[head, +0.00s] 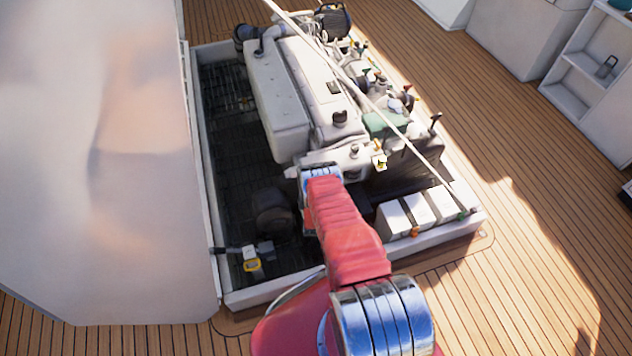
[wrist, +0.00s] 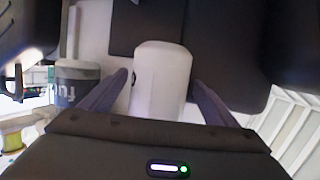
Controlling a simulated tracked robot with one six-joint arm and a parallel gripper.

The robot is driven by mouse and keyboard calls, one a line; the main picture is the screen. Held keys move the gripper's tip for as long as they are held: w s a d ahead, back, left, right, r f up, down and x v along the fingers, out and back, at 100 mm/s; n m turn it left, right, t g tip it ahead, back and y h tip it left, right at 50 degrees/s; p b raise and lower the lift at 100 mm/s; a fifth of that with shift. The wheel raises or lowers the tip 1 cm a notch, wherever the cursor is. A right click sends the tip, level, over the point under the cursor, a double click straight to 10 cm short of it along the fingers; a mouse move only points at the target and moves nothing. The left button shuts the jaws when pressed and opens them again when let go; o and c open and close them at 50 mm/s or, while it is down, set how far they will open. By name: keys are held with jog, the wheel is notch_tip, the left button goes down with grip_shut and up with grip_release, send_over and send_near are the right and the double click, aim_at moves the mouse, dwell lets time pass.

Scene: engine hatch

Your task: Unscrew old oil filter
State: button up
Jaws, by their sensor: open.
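In the wrist view, a white cylinder (wrist: 160,88), which looks like the oil filter, stands in the middle. My gripper (wrist: 160,78) is open, with one dark finger on each side of this cylinder. Small gaps seem to show between the fingers and its sides; I cannot tell whether either one touches. A grey and white canister (wrist: 76,84) marked with letters like "fu" is just left of the left finger. In the head view, my red arm reaches to the near end of the white engine (head: 290,95). The arm hides my fingers and the filter there.
The engine sits in an open hatch (head: 355,255) with a raised white rim. A thin pale rod (head: 385,115) slants across the engine. Several white boxes (head: 418,208) stand at the hatch's near right. A large pale panel (head: 95,160) fills the left.

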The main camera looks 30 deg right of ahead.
jog(key=shift+s+d+n+t+y, duration=0.1)
jog(key=shift+n+t+y, duration=0.2)
jog(key=shift+n+y, duration=0.25)
jog(key=shift+n+t+y, duration=0.3)
jog(key=shift+n+y, duration=0.15)
jog(key=shift+y, duration=0.1)
jog(key=shift+n+t+y, duration=0.3)
jog(key=shift+n+y, duration=0.4)
jog(key=shift+y, duration=0.1)
jog(key=shift+d+y, duration=0.1)
jog(key=shift+y, duration=0.2)
jog(key=shift+n+t+y, duration=0.3)
jog(key=shift+n+y, duration=0.7)
jog(key=shift+n+y, duration=0.3)
jog(key=shift+y, duration=0.1)
jog(key=shift+n+y, duration=1.1)
jog(key=shift+y, duration=0.3)
